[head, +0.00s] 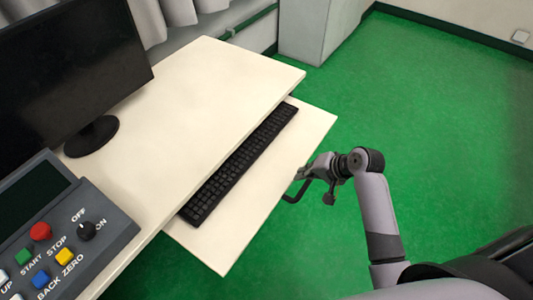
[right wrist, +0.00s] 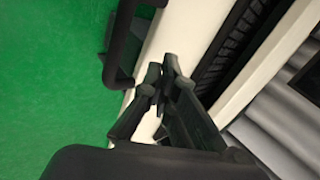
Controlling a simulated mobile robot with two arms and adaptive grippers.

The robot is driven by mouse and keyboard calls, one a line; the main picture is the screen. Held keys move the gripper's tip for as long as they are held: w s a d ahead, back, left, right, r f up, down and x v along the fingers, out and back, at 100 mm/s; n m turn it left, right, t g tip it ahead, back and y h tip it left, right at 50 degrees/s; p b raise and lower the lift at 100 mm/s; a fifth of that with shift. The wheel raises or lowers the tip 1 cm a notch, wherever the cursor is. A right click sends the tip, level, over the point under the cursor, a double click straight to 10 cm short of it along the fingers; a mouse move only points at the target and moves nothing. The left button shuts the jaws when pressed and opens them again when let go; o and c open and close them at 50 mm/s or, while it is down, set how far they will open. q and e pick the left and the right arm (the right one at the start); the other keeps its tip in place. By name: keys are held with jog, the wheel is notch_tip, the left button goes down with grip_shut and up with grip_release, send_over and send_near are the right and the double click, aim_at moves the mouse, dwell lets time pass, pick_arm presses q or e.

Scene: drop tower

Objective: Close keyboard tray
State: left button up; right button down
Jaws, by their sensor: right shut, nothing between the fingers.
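The white keyboard tray (head: 225,251) is pulled out from under the white desk (head: 215,85), with a black keyboard (head: 240,160) lying on it. In the right wrist view the tray (right wrist: 187,35) runs diagonally, with the keyboard (right wrist: 224,50) beyond it. A dark bar handle (right wrist: 121,50) stands off the tray's front edge; it also shows in the head view (head: 289,198). My right gripper (head: 306,172) is shut and empty at the tray's front edge beside the handle. Its fingertips (right wrist: 168,70) appear over the tray; whether they touch it I cannot tell. My left gripper is out of view.
A black monitor (head: 75,70) and a grey control box (head: 95,235) with coloured buttons stand on the desk. A pale cabinet (head: 312,30) is at the back. Green floor (head: 430,120) is open right of the tray.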

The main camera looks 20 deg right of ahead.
aim_at(262, 155)
jog(key=shift+m+t+y, duration=0.5)
jog(key=shift+m+y, duration=0.1)
jog(key=shift+m, duration=0.3)
jog(key=w, duration=0.1)
jog(key=w+r, duration=0.1)
jog(key=w, duration=0.1)
jog(key=w+r, duration=0.1)
jog(key=shift+w+d+r, duration=0.15)
jog(key=shift+w, duration=0.15)
jog(key=b+x, duration=0.1)
jog(key=x, duration=0.7)
jog(key=shift+w+f+b, duration=0.1)
jog(key=shift+f+b, duration=0.1)
jog(key=shift+b, duration=0.1)
jog(key=w+a, duration=0.2)
jog(key=shift+w+a+f, duration=0.1)
jog(key=shift+w+a, duration=0.05)
jog(key=shift+w, duration=0.2)
jog(key=shift+w+a, duration=0.25)
jog(key=shift+w, duration=0.1)
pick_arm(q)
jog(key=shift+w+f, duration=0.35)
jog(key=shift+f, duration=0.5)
